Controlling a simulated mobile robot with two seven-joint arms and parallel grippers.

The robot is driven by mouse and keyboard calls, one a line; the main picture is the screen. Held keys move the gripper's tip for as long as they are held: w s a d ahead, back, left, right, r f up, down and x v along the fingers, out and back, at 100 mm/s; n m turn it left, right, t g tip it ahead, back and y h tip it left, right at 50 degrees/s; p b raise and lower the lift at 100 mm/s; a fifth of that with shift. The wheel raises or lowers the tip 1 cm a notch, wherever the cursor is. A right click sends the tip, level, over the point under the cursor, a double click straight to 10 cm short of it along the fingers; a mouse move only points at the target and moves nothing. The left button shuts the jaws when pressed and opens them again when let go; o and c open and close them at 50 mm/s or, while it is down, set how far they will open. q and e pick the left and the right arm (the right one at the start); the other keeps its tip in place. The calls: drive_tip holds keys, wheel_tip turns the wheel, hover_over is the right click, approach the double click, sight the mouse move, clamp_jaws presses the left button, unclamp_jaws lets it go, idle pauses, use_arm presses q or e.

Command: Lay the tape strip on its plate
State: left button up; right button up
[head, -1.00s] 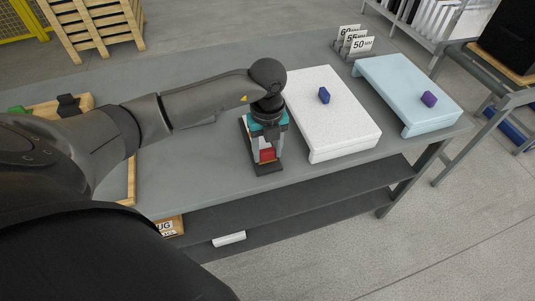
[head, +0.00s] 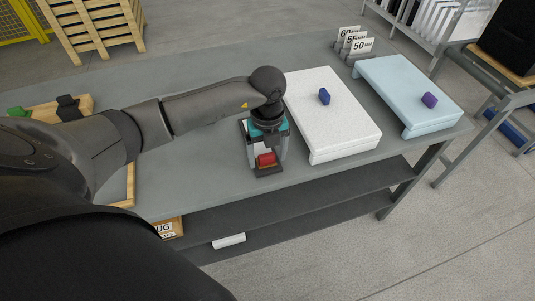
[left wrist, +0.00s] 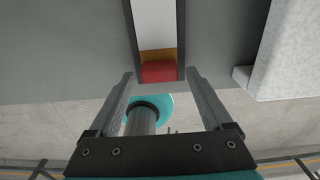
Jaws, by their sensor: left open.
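My left gripper (head: 268,159) points down over a dark channel-like holder (head: 268,171) near the front edge of the table. It is open, with its two fingers apart. A red block (head: 267,159) sits between the fingers at the near end of the holder. The left wrist view shows the red block (left wrist: 159,72) just beyond the fingertips, with a tan patch and a white strip (left wrist: 155,25) behind it between dark rails. I cannot tell for sure which piece is the tape strip and which is its plate. My right gripper is not in view.
A white slab (head: 340,120) with a blue knob (head: 324,96) lies right of the gripper. A light blue slab (head: 405,90) with a purple knob (head: 429,100) is farther right. Number cards (head: 357,44) stand behind. A wooden tray lies at the left. A shelf runs below.

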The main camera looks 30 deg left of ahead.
use_arm(q)
wheel_tip(320, 180, up, 12)
drive_tip(key=p, duration=0.2)
drive_tip(key=shift+r+p, duration=0.15)
drive_tip(key=shift+p, duration=0.2)
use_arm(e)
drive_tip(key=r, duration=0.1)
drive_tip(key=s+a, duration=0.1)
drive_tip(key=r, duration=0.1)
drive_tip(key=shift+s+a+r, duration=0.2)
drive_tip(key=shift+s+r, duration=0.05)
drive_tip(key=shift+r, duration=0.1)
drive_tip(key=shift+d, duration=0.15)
